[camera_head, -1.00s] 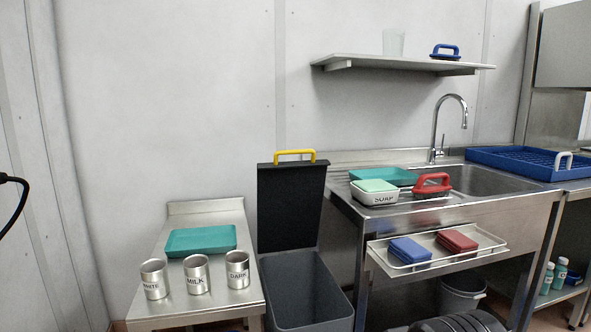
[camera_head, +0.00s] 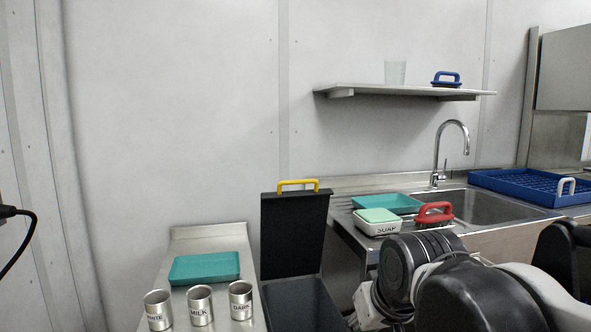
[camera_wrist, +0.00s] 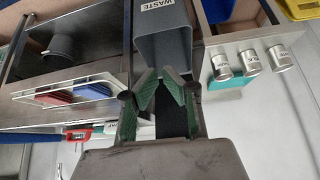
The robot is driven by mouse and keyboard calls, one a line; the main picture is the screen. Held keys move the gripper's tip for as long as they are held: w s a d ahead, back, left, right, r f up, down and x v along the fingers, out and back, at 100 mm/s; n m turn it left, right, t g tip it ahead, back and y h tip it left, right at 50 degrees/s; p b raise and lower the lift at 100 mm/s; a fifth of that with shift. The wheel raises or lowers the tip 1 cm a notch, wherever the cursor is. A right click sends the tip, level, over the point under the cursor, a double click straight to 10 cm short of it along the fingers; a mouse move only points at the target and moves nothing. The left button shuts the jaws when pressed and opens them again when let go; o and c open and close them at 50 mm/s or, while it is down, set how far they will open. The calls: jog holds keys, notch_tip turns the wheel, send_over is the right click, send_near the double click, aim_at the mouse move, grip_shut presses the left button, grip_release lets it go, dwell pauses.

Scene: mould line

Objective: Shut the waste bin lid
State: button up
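The waste bin (camera_head: 300,305) stands between the steel side table and the sink unit. Its black lid (camera_head: 293,235) is open and stands upright at the back, with a yellow handle (camera_head: 297,184) on its top edge. In the wrist view, which is turned over, the grey bin (camera_wrist: 165,45) shows its WASTE label, and part of the dark lid (camera_wrist: 172,118) shows between my fingers. My gripper (camera_wrist: 160,82) has green-padded fingers standing apart, with nothing held between them. The head view shows my arm at the lower right, but not my fingers. The yellow handle is not visible in the wrist view.
The side table (camera_head: 208,245) left of the bin holds a teal tray (camera_head: 205,267) and three labelled metal cups (camera_head: 200,306). Right of the bin are the soap box (camera_head: 378,226), red brush (camera_head: 434,212) and sink (camera_head: 490,212). A shelf (camera_head: 400,91) hangs above.

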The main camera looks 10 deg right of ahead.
jog(key=shift+g, duration=0.3)
jog(key=w+r+p, duration=0.3)
jog(key=w+r, duration=0.4)
jog(key=w+r+p, duration=0.3)
jog(key=w+r, duration=0.3)
jog(key=r, duration=0.1)
jog(key=shift+w+a, duration=0.2)
jog(key=shift+w, duration=0.15)
grip_shut()
notch_tip(320, 180, up, 11)
jog(key=g+p, duration=0.2)
jog(key=p, duration=2)
send_over(296, 192)
jog(key=shift+n, duration=0.3)
jog(key=x, duration=0.3)
jog(key=s+p+x, duration=0.1)
jog(key=x, duration=0.2)
jog(key=p+x, duration=0.1)
jog(key=x, duration=0.3)
jog(key=shift+s+a+f, duration=0.1)
jog(key=shift+s+f, duration=0.15)
jog(key=shift+f, duration=0.15)
jog(key=shift+s+f, duration=0.15)
jog(key=shift+s, duration=0.9)
